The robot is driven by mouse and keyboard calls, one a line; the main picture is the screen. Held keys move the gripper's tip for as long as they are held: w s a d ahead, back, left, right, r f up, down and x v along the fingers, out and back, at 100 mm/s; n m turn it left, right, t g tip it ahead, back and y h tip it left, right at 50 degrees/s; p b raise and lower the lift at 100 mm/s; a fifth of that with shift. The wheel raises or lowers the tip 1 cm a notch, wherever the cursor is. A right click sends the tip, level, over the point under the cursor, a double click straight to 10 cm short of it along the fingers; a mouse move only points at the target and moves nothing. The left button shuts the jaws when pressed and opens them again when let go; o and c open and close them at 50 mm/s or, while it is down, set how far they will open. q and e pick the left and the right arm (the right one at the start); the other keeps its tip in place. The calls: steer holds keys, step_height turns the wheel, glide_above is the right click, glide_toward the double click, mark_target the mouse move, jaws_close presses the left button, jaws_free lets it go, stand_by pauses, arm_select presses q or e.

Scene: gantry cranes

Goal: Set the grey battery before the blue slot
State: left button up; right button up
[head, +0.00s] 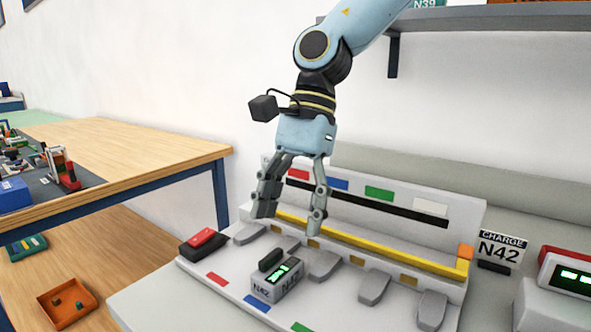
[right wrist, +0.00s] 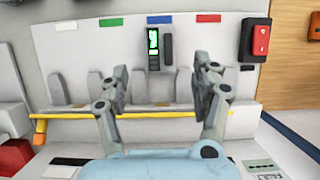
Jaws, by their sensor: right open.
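The grey battery (head: 289,290), with a green display, a dark handle and N42 labels, stands upright on the light grey charging bench (head: 215,262). It stands just behind the blue front mark (head: 257,301), in line with the blue slot, whose rear mark (head: 335,184) is on the back panel. In the right wrist view the battery (right wrist: 154,57) is beside the blue mark (right wrist: 160,19). My right gripper (head: 290,219) is open and empty, above and behind the battery, not touching it. Its spread fingers (right wrist: 163,74) also show in the right wrist view. My left gripper is out of view.
A red-topped dark block (head: 203,239) lies at the bench's left end. Grey dividers (head: 374,287) and a yellow bar (head: 370,245) run along the bench. A CHARGE N42 sign (head: 499,249) and a red-and-white display unit (head: 566,273) stand right. A wooden table (head: 150,150) is left.

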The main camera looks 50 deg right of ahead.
steer(key=v, duration=0.4)
steer(key=shift+r+p, duration=0.2)
steer(key=shift+p, duration=0.15)
